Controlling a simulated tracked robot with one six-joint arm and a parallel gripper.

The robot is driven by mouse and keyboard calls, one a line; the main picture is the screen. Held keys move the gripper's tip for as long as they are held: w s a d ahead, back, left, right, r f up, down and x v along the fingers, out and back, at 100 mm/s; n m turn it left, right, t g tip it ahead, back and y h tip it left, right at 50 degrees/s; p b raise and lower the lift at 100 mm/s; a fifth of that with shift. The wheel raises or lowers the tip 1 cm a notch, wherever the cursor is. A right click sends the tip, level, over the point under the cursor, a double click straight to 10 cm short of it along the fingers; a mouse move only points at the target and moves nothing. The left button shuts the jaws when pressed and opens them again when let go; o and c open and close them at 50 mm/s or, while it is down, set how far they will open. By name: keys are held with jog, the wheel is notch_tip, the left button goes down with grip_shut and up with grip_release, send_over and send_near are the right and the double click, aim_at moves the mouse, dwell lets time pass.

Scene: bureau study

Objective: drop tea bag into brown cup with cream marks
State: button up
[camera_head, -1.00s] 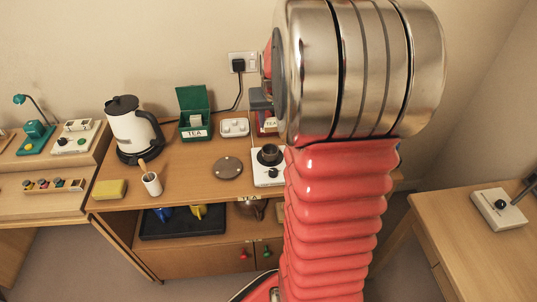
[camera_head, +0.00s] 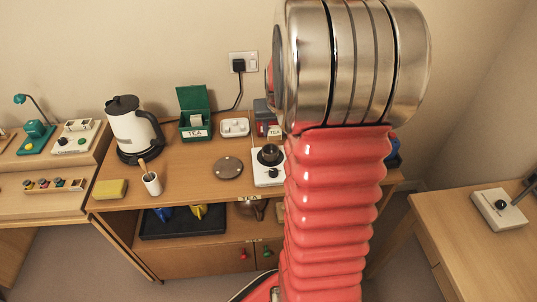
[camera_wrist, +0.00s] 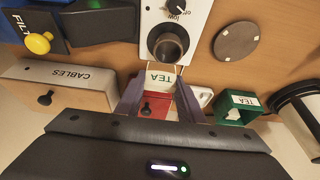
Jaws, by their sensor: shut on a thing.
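A dark brown cup (camera_head: 269,155) stands upright on a white warmer plate (camera_head: 268,175); in the wrist view the cup (camera_wrist: 168,45) shows its open mouth. Its cream marks cannot be made out. In the wrist view my gripper (camera_wrist: 163,92) is shut on the white tea bag (camera_wrist: 163,78), whose TEA lettering looks upside down. The bag is close beside the cup on the near side in that view; its height over the rim is unclear. In the head view a small white TEA piece (camera_head: 275,131) shows just behind the cup, and my arm hides most of the gripper.
A kettle (camera_head: 132,130) and brown disc (camera_head: 228,167) are left of the warmer. A CABLES box (camera_wrist: 60,80) shows in the wrist view.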

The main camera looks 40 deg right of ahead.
jog(key=shift+f, duration=1.1)
jog(key=o, duration=1.1)
jog(key=v, duration=1.3)
jog(key=shift+s+r, duration=0.2)
jog(key=shift+r, duration=0.15)
